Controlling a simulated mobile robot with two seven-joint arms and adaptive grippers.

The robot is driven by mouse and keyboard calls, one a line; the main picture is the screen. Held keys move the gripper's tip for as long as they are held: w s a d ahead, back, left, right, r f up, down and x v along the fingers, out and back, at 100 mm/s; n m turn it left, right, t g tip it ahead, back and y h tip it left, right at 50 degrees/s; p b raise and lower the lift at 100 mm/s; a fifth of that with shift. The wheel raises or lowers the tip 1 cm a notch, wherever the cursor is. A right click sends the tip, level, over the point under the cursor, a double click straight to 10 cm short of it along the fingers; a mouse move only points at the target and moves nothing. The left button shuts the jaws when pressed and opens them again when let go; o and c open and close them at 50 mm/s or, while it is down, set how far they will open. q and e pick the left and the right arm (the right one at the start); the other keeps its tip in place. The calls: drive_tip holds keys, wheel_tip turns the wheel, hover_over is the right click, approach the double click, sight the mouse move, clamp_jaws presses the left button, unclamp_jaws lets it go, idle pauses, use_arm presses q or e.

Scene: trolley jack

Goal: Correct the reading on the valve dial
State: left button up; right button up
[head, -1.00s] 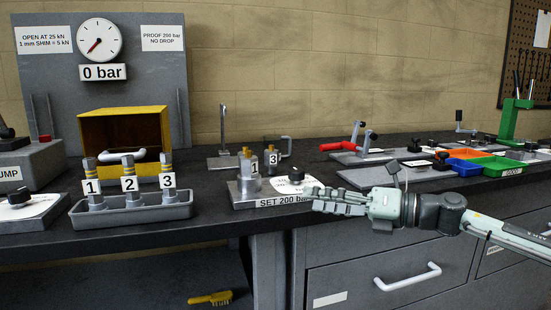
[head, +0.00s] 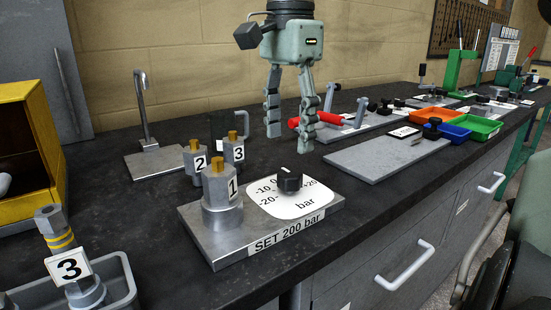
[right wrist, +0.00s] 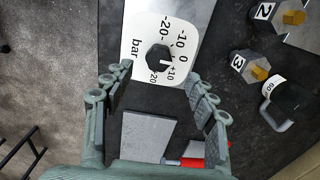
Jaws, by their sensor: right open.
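The valve dial (head: 306,203) is a white plate marked -20 to +20 bar, with a black knob (head: 289,180) on it. It lies on a metal block (head: 232,252) labelled SET 200 bar, beside a metal cartridge numbered 1 (head: 221,190). In the right wrist view the dial (right wrist: 140,40) lies just ahead of the fingertips, and the knob's (right wrist: 158,57) white mark appears on the plus side; its exact reading is unclear. My right gripper (head: 290,135) points down, open and empty, beyond the dial in the head view and apart from the knob. My left gripper is out of view.
Cartridges numbered 2 (head: 196,162) and 3 (head: 233,149) stand close behind the block. A bare grey plate (head: 385,157) and a red-handled tool (head: 320,120) lie to the right. A tray (head: 122,280) with a cartridge numbered 3 is at front left.

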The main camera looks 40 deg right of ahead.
sight(289, 173)
wheel_tip(289, 173, down, 5)
drive_tip(key=shift+s+f, duration=0.1)
drive_tip(key=shift+f, duration=0.6)
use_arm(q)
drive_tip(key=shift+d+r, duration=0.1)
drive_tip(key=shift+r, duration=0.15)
use_arm(e)
drive_tip(key=c, duration=1.2)
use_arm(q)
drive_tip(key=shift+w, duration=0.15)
use_arm(e)
drive_tip(key=shift+o, duration=0.2)
